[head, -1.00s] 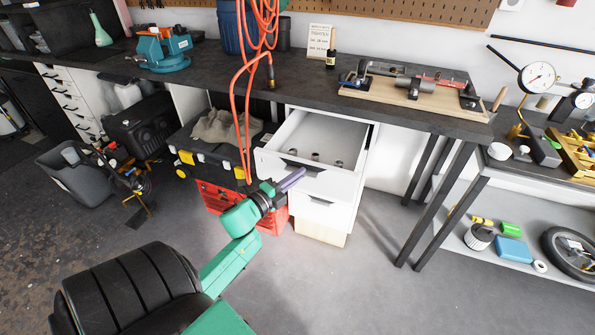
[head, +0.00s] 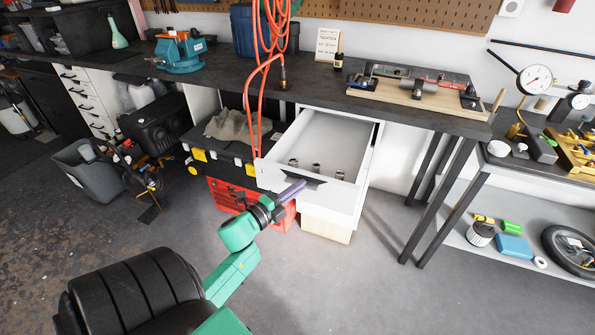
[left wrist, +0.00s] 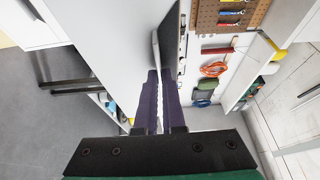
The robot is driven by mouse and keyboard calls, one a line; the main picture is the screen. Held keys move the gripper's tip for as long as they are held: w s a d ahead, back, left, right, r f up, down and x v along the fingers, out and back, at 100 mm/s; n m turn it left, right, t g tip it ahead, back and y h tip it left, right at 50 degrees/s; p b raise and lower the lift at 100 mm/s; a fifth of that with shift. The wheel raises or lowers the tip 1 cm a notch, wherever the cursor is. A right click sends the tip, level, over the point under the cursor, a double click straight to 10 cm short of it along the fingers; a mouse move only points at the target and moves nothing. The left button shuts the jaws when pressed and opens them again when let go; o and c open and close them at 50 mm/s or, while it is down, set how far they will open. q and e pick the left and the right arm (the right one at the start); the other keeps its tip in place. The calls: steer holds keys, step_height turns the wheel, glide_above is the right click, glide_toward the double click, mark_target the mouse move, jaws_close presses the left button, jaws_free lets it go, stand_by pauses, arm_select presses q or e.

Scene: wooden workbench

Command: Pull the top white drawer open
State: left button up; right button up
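The top white drawer (head: 336,199) stands well open below the workbench, with several small metal parts inside near its front. My left gripper (head: 303,184) has purple fingers that reach the dark handle (head: 316,181) on the drawer front. In the left wrist view the fingers (left wrist: 158,78) are nearly together at the dark handle (left wrist: 167,42), beside the white drawer front (left wrist: 115,35). They appear closed on the handle, though the contact itself is partly hidden. My right gripper is in no view.
The workbench (head: 225,76) runs above the drawer. Orange cables (head: 250,100) hang down at the drawer's left, by a black and red toolbox (head: 228,194). A metal-shelved table (head: 500,262) stands at the right.

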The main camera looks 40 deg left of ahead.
arm_select(q)
steer(key=o, duration=0.4)
steer(key=s, duration=0.4)
steer(key=s+b, duration=0.1)
steer(key=s, duration=0.4)
steer(key=s+b, duration=0.1)
steer(key=s, duration=0.4)
steer(key=shift+s+a, duration=0.25)
steer(key=shift+a, duration=0.15)
steer(key=shift+f, duration=0.1)
steer(key=s+d+f+n+g+y, duration=0.15)
steer(key=f+n+g, duration=0.35)
steer(key=f, duration=0.9)
steer(key=s+d+f+n+g+y, duration=0.15)
steer(key=f+n, duration=0.45)
steer(key=f, duration=0.9)
steer(key=s+d+f+n+g, duration=0.1)
steer(key=s+d+f+g, duration=0.2)
steer(key=s+f, duration=0.3)
steer(key=s+d+f+n+g+h, duration=0.1)
steer(key=s+d+f+n+g, duration=0.1)
steer(key=s+f, duration=0.4)
steer(key=s+d+f+n+g+h, duration=0.1)
steer(key=s+d+f+n+g, duration=0.1)
steer(key=s+d+f+g, duration=0.2)
steer(key=shift+s+d+f+g, duration=0.15)
steer(key=shift+s+f+g, duration=0.6)
steer(key=shift+s+f, duration=0.4)
